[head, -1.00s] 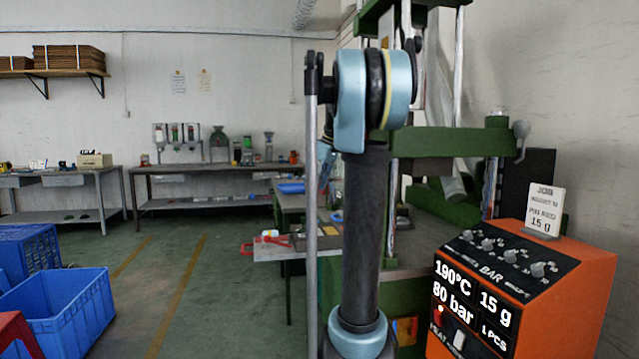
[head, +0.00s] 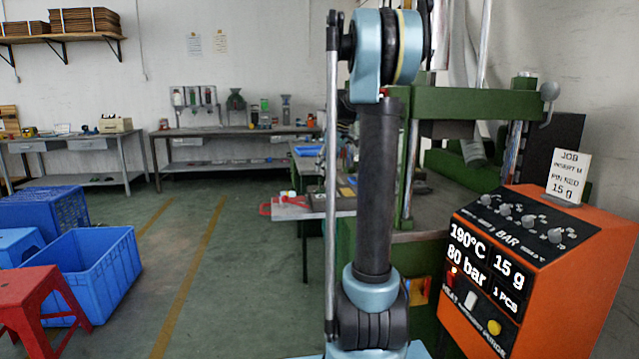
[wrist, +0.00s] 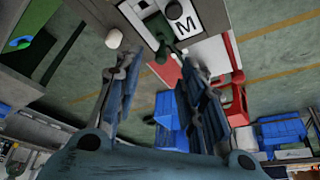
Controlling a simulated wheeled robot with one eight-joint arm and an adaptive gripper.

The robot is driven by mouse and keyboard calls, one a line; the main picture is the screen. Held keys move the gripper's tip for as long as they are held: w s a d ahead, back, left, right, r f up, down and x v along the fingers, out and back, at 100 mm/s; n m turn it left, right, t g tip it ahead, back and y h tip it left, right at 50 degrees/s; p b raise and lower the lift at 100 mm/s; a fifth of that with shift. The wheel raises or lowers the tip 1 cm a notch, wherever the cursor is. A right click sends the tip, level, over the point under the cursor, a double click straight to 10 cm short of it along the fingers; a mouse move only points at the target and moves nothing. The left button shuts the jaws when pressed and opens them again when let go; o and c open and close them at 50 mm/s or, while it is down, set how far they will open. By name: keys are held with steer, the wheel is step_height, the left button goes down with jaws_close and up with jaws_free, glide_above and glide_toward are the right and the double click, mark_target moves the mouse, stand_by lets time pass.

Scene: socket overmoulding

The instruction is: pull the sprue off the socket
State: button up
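My gripper (wrist: 145,58) shows in the wrist view with its two blue-and-grey fingers spread apart and nothing visible between them. A small white rounded object (wrist: 113,39) is just beyond the left fingertip. I cannot make out the socket or its sprue in either view. In the head view my arm stands upright in the middle, and the gripper is not visible there.
An orange control box (head: 555,260) stands at right, near a green press (head: 465,103). Blue crates (head: 85,275) and a red stool (head: 45,300) are on the floor at left. The floor at centre left is clear.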

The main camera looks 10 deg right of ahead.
mark_target(320, 179)
steer(key=shift+x, duration=3.45)
jaws_close()
steer(key=c, duration=0.8)
jaws_free()
jaws_close()
steer(key=shift+r, duration=0.1)
steer(key=shift+r, duration=0.1)
steer(key=shift+r, duration=2.85)
